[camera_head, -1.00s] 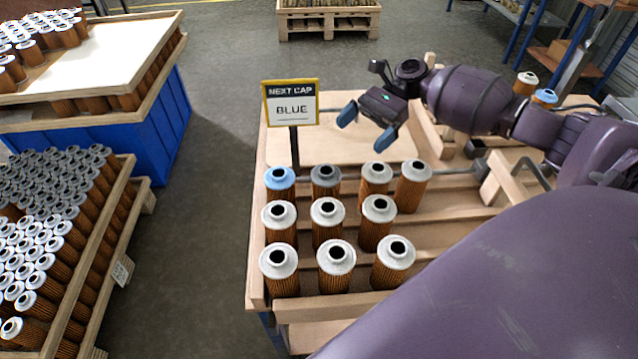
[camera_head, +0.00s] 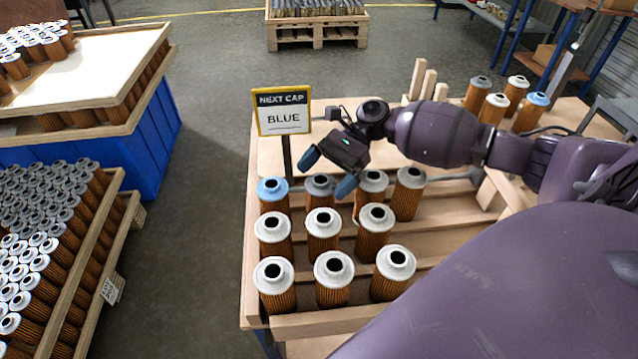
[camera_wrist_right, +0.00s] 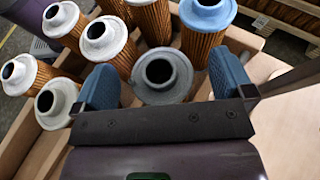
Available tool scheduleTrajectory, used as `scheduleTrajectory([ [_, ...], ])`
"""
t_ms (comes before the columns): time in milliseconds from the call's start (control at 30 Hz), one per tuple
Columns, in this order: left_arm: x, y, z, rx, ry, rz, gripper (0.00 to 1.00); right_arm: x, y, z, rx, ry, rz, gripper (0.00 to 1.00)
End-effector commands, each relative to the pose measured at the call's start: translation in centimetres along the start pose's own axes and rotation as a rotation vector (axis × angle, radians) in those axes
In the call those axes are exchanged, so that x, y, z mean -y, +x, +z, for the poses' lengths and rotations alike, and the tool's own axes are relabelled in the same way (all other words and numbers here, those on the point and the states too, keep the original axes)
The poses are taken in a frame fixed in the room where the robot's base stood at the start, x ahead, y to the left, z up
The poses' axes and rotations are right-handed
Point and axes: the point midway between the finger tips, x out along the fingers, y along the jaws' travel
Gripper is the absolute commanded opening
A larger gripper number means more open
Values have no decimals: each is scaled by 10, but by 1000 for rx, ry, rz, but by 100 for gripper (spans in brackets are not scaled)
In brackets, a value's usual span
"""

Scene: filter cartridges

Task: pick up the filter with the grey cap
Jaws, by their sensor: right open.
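The grey-capped filter (camera_head: 320,186) stands upright in the row nearest the sign, between a blue-capped filter (camera_head: 273,190) and a pale-capped filter (camera_head: 372,182). My right gripper (camera_head: 327,172) is open, with its blue fingers at this filter's cap. In the right wrist view the grey cap (camera_wrist_right: 160,78) lies between the two fingers of the right gripper (camera_wrist_right: 164,82), and the blue cap (camera_wrist_right: 207,12) is beyond the right-hand finger. I cannot tell whether the fingers touch the filter. My left gripper is out of view.
Several white-capped filters (camera_head: 334,270) stand close by in rows on the wooden rack (camera_head: 250,300). A sign (camera_head: 283,112) reading "NEXT CAP BLUE" stands behind the blue-capped filter. Several more filters (camera_head: 493,108) stand at the back right, one with a grey cap (camera_head: 480,82).

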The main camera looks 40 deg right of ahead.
Motion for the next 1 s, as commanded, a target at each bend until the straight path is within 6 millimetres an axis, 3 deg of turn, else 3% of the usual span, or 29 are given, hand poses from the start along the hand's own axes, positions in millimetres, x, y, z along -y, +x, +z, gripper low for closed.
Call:
scheduleTrajectory([
  [133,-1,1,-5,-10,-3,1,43,0,10,1,0,0,-1,99],
  [367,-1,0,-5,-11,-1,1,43,0,11,1,0,0,-2,99],
  [833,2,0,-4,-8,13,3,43,0,11,1,0,0,-2,30],
  [1000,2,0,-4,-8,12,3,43,0,11,1,0,0,-2,30],
])
